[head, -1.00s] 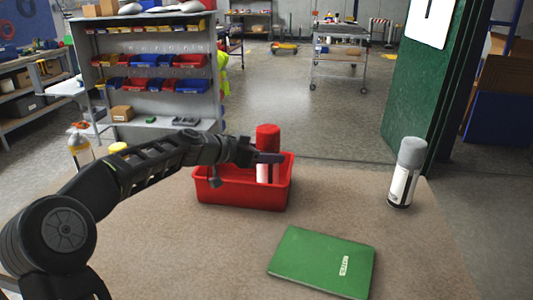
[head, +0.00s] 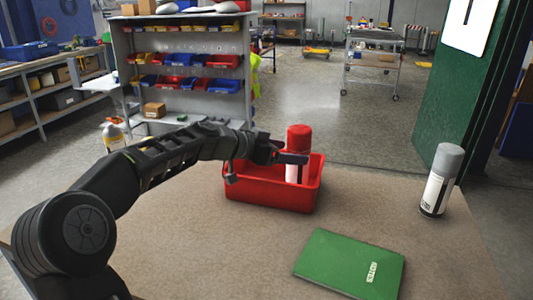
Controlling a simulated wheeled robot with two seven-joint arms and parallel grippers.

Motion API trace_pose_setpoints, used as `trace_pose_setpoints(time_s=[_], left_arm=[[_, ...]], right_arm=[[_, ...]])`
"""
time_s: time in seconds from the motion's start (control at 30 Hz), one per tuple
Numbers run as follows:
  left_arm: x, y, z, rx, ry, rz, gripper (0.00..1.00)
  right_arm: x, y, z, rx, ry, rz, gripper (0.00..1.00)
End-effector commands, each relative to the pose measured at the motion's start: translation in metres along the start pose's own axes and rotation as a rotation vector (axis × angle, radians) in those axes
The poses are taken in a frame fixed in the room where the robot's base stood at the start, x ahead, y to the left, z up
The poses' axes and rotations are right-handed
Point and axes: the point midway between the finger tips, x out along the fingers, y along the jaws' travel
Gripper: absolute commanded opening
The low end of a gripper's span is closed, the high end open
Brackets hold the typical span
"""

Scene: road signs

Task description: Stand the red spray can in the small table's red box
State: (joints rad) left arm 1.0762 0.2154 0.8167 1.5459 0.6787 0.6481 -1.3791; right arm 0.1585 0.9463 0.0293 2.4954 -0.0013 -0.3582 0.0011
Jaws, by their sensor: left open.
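The red spray can (head: 299,138), with a red cap and a white lower body, stands upright inside the red box (head: 268,195) on the small table (head: 190,245). The box wall hides the can's base. My left gripper (head: 292,158) reaches in from the left above the box's rim. Its jaws are open at the can, with a dark finger across the can's front. My right gripper is not in view.
A grey-capped white spray can (head: 440,180) stands at the table's right edge. A green book (head: 350,263) lies at the front right. The table between box and book is clear. A shelf with coloured bins (head: 185,75) stands behind.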

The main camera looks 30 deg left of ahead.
Motion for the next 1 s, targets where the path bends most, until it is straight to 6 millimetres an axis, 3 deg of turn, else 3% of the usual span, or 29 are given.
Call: trace_pose_setpoints(time_s=[0.2, 0.4, 1.0], left_arm=[[-0.047, -0.001, 0.004, 0.003, -0.003, -0.007, 0.81], [-0.075, 0.0, 0.002, 0.001, -0.001, -0.002, 0.81], [-0.082, 0.0, 0.0, 0.0, 0.0, 0.0, 0.81]], right_arm=[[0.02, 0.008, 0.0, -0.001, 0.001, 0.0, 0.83], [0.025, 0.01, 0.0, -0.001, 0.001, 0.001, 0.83], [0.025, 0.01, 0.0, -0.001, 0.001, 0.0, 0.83]])
